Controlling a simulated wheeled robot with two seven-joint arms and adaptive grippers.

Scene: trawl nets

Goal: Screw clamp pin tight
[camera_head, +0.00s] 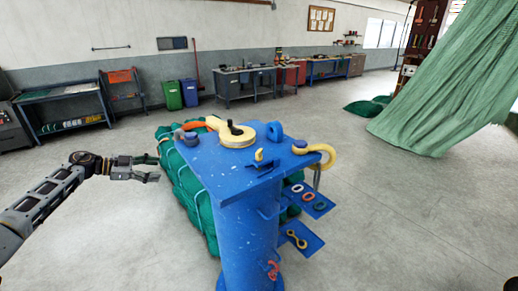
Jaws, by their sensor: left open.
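My left gripper (154,168) is open and empty, left of the blue stand and apart from it. The blue stand's top plate (218,172) carries a yellow round fitting with a black knob (236,129), a grey shackle-like piece (188,138) with an orange piece (195,126), and a blue lug (275,131). A small yellow hook-shaped piece (259,155) stands near the middle of the plate. A larger yellow hook (320,150) sits at the right corner. I cannot tell which part is the clamp pin. My right gripper is not in view.
Green netting bundles (187,195) stand behind and left of the stand's column. Low blue shelves (303,238) hold rings and a yellow link. A large green net (430,105) hangs at right. Workbenches (242,84) line the far wall. The floor at left is mostly clear.

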